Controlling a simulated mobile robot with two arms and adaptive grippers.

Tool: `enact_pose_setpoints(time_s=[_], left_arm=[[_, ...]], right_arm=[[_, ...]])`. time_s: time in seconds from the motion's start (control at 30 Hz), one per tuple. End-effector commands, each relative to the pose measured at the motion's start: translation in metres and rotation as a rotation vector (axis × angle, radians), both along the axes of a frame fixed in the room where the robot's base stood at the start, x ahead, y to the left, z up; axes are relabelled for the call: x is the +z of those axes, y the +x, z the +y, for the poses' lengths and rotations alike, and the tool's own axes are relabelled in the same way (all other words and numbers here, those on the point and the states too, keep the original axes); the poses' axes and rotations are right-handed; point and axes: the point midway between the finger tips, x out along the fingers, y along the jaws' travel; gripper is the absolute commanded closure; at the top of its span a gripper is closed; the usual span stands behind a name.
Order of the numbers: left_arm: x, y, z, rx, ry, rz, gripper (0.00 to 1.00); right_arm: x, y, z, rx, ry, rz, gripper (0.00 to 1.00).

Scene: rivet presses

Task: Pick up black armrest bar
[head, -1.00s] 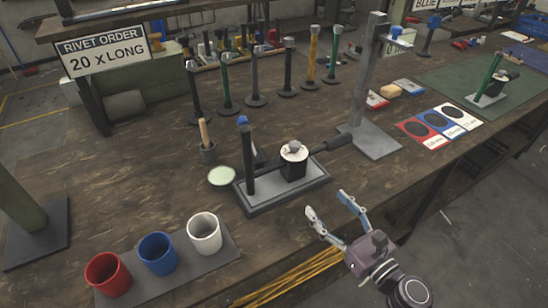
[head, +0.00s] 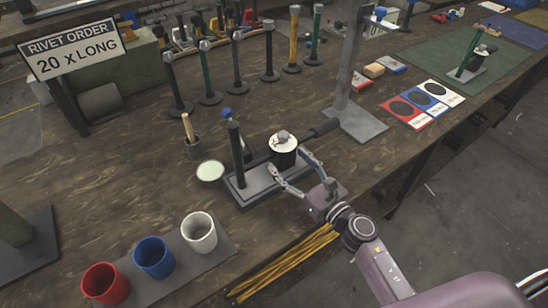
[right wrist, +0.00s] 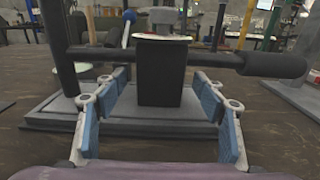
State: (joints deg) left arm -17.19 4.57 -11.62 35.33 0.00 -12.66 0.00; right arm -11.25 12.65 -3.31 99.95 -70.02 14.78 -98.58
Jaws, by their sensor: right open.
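A black bar with a thick handle (head: 320,131) lies level across a small press on a grey base plate (head: 250,196). It also shows in the right wrist view, its handle (right wrist: 275,65) sticking out to the right. A black block with a white round top (head: 284,145) stands at the bar's middle, and a black upright post (head: 236,150) stands at its left. My right gripper (head: 290,164) is open. In the right wrist view its fingers (right wrist: 162,88) are on either side of the block (right wrist: 160,80), below the bar. My left gripper is not in view.
Red, blue and white cups (head: 155,256) stand at the front left. A tall grey stand (head: 356,118) is behind right. Several upright posts (head: 237,70) line the back.

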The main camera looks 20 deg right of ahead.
Motion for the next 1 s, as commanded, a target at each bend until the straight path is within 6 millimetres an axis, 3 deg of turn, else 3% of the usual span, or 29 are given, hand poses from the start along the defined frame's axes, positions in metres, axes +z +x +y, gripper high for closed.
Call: enact_pose_setpoints(time_s=[0.2, 0.5, 1.0], left_arm=[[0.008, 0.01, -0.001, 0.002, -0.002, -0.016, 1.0], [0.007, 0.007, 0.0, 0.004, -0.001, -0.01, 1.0], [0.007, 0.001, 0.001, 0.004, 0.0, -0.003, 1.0]], right_arm=[[0.002, 0.028, 0.01, -0.001, 0.001, -0.002, 0.36], [0.001, 0.032, 0.012, 0.0, 0.0, 0.0, 0.36], [0.001, 0.032, 0.012, 0.0, 0.0, -0.001, 0.91]])
